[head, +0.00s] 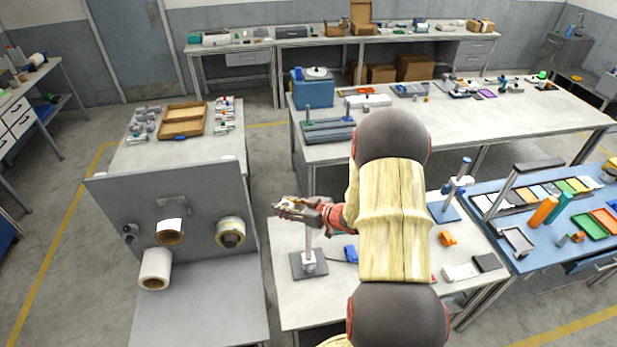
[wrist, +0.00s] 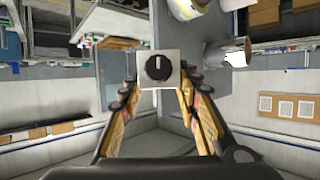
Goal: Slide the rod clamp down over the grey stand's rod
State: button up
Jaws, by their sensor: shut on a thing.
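The rod clamp, a pale square block with a black round knob, is held between my gripper's two fingers in the wrist view (wrist: 158,87). In the head view my gripper (head: 284,208) reaches left, level, and its fingers hide most of the clamp. The grey stand has a flat dark base (head: 297,268) on the near table and a light upright rod (head: 308,240). My gripper appears above the stand, its fingertips left of the rod in the picture. The rod's top is hard to make out against my gripper. The rod does not show in the wrist view.
A grey panel (head: 110,205) with rolls on pegs stands left of the near table (head: 290,305). A blue item (head: 351,253) lies right of the stand. An orange piece (head: 447,238) and a blue-based stand (head: 445,208) are farther right, beyond my arm.

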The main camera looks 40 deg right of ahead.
jog(key=s+d+r+p, duration=0.4)
jog(key=s+d+r, duration=0.1)
jog(key=d, duration=0.1)
jog(key=f+b, duration=0.1)
jog(key=f, duration=0.1)
jog(key=f+b, duration=0.1)
jog(key=b, duration=0.1)
jog(key=f+b, duration=0.2)
jog(key=shift+w+d+f, duration=0.1)
jog(key=shift+w+f, duration=0.2)
jog(key=shift+f+b, duration=1.25)
jog(key=shift+f, duration=0.85)
jog(key=shift+f, duration=0.15)
jog(key=b, duration=0.3)
send_over(309, 238)
jog(key=shift+w+d+f, duration=0.1)
jog(key=shift+w+f, duration=0.05)
jog(key=shift+f, duration=0.65)
jog(key=shift+w+d+f, duration=0.15)
jog(key=shift+f, duration=0.6)
jog(key=shift+w+d+f, duration=0.1)
jog(key=shift+w+f, duration=0.05)
jog(key=shift+f, duration=0.65)
jog(key=shift+f+b, duration=1.55)
jog(key=shift+f, duration=0.95)
jog(key=shift+f, duration=0.1)
jog(key=shift+f+b, duration=1.6)
jog(key=shift+f, duration=0.8)
